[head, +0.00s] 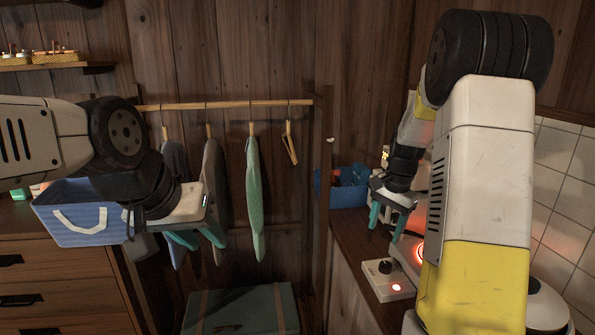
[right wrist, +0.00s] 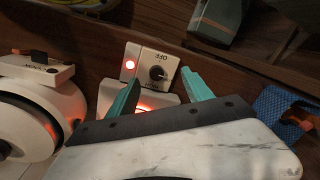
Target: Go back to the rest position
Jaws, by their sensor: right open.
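My left gripper (head: 197,238) has teal fingers and hangs in front of the clothes rail at the left in the head view. Its fingertips are apart with nothing seen between them. My right gripper (head: 386,222) is over the counter at the right, its teal fingers pointing down. In the right wrist view my right gripper (right wrist: 160,92) is open and empty. A white control box with a dark knob (right wrist: 157,72) and a lit red lamp lies beyond its fingers. The control box (head: 388,280) also shows on the counter in the head view. A red-orange glow (head: 421,252) shows beside it.
Garments (head: 254,200) and an empty hanger (head: 290,145) hang on a wooden rail (head: 230,105). A blue basket (head: 75,222) stands on the left drawers, and a blue bin (head: 345,192) on the counter (head: 350,240). A green trunk (head: 240,312) is below. A white kettle-like appliance (right wrist: 35,110) is beside my right gripper.

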